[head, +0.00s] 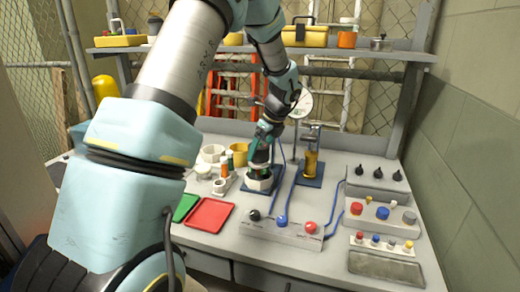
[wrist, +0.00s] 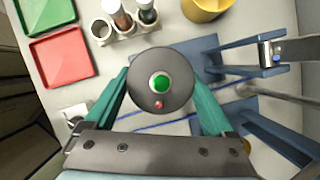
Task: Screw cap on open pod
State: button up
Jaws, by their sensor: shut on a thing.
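My gripper (head: 263,148) is shut on a round dark grey cap (wrist: 145,97) with a green centre and a small red dot. In the wrist view my teal fingers (wrist: 160,82) lie on either side of the cap. I cannot tell whether the cap touches the pod.
An amber cylinder (head: 311,164) stands on a blue fixture to the right. A red tray (head: 208,214) and a green tray (head: 185,207) lie at front left. Cups and a small vial rack stand at left. A button box (head: 281,232) and blue cables are in front.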

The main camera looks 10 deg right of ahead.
jog(key=shift+f, duration=0.45)
dwell(0.3)
jog(key=o, duration=1.1)
jog(key=shift+r, duration=0.1)
jog(key=b+v, duration=0.2)
jog(key=v, duration=0.8)
jog(key=shift+s+d+r+b, duration=0.15)
jog(key=shift+d+r+b, duration=0.1)
jog(key=shift+b, duration=0.15)
